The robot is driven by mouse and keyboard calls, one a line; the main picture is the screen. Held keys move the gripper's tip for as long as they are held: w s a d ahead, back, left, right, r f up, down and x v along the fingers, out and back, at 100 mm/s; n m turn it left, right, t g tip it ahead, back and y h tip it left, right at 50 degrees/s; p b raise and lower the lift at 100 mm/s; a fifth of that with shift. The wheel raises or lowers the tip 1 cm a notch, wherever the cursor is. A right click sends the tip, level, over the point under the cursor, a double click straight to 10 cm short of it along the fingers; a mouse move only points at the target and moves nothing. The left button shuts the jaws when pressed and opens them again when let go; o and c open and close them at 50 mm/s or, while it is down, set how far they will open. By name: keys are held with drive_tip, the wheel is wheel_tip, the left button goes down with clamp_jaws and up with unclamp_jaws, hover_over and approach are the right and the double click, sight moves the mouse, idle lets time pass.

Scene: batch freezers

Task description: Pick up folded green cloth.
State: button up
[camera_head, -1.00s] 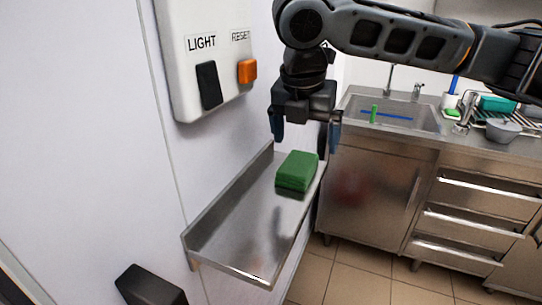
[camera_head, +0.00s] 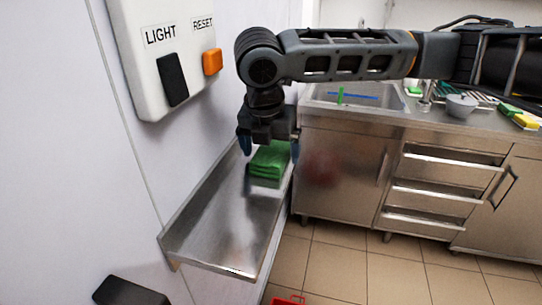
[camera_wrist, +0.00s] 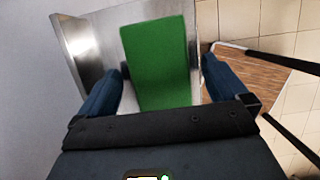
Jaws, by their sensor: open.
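The folded green cloth (camera_head: 268,163) lies as a thick stack on a narrow metal wall shelf (camera_head: 215,230), near its far end. My gripper (camera_head: 268,146) points down right above the cloth, with its blue fingers apart. In the wrist view the cloth (camera_wrist: 158,62) shows between the two open fingers (camera_wrist: 160,88), with nothing gripped. I cannot tell exactly how far the fingertips are above the shelf.
A wall panel (camera_head: 155,50) with a black LIGHT switch and an orange RESET button is at the upper left. A metal sink counter (camera_head: 400,127) with drawers stands behind on the right. A dark box (camera_head: 130,291) is below the shelf.

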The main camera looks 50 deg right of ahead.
sight(272, 149)
drive_tip(key=c, duration=1.2)
drive_tip(key=shift+r, duration=0.1)
drive_tip(key=shift+r, duration=0.55)
wheel_tip(272, 149, up, 3)
drive_tip(key=shift+f+b, duration=0.1)
drive_tip(key=shift+b, duration=0.25)
drive_tip(key=s+d+r, duration=0.1)
drive_tip(key=s+r, duration=0.1)
drive_tip(key=s, duration=0.1)
drive_tip(key=s+d+r+b, duration=0.1)
drive_tip(key=s+d+r, duration=0.1)
drive_tip(key=s, duration=0.2)
drive_tip(key=s+d+r, duration=0.2)
drive_tip(key=s+r, duration=0.1)
drive_tip(key=shift+s, duration=0.3)
